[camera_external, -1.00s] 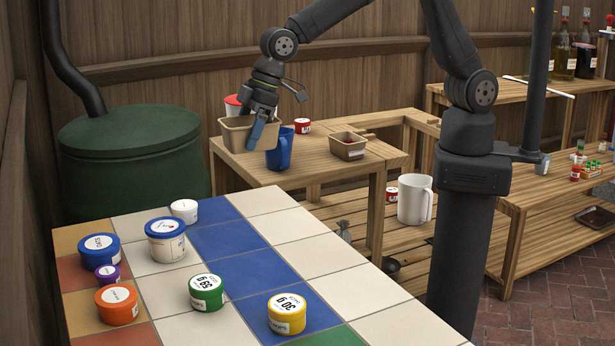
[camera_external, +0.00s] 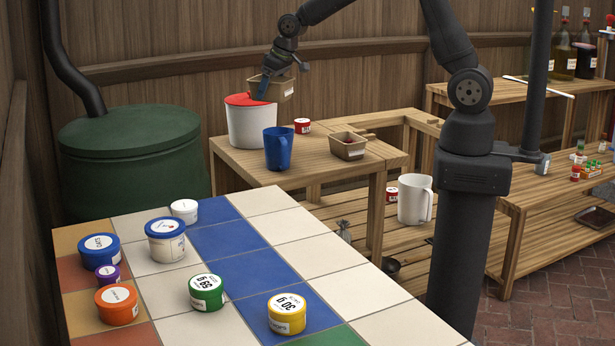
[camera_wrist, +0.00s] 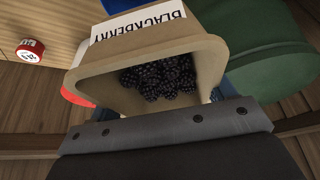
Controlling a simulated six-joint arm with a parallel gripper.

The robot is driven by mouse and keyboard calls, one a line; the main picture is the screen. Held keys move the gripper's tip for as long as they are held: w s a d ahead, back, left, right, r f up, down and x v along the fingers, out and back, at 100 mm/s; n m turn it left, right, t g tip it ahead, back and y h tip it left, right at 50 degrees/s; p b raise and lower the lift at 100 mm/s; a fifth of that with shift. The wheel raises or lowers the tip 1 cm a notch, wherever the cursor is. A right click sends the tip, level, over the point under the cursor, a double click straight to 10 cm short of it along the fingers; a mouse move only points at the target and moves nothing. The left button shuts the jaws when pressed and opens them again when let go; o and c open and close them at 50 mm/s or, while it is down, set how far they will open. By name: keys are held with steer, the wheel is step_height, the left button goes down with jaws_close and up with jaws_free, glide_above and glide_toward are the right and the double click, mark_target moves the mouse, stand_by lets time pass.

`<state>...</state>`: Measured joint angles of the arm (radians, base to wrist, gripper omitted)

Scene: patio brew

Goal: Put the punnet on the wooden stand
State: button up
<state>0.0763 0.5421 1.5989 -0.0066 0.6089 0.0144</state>
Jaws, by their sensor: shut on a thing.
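The tan punnet (camera_external: 277,85) is in the air above the wooden stand (camera_external: 240,163), near the red-lidded white bucket (camera_external: 250,128). In the wrist view the punnet (camera_wrist: 148,50) has a BLACKBERRY label and dark berries inside. My gripper (camera_external: 264,86) is shut on the punnet's wall, and one blue finger shows at its left side. The punnet overlaps the bucket's lid in the external view; I cannot tell how far apart they are. A second, smaller tan punnet (camera_external: 350,152) with dark red contents sits on the stand's right part.
A blue mug (camera_external: 279,152) and a red-and-white tub (camera_external: 302,126) stand on the wooden top near the bucket. A green barrel (camera_external: 130,165) is at the left. The tiled table (camera_external: 270,235) in front carries several lidded tubs. A white jug (camera_external: 414,200) stands lower right.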

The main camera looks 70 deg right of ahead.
steer(key=s+d+m+h, duration=0.1)
steer(key=s+d+m, duration=0.35)
steer(key=d, duration=0.75)
steer(key=s+d+m+g+h, duration=0.1)
steer(key=s+d, duration=0.7)
steer(key=d, duration=0.4)
steer(key=s+d+m+h, duration=0.1)
steer(key=s+d+m, duration=0.35)
steer(key=d, duration=0.75)
steer(key=n, duration=0.1)
glide_above(321, 141)
steer(key=s, duration=0.1)
steer(key=f, duration=1.2)
steer(key=a+f, duration=0.1)
steer(key=f, duration=0.5)
steer(key=shift+f, duration=2.1)
steer(key=shift+f, duration=0.1)
steer(key=o, duration=1.1)
steer(key=shift+c, duration=0.2)
steer(key=v, duration=1.2)
steer(key=shift+w, duration=0.25)
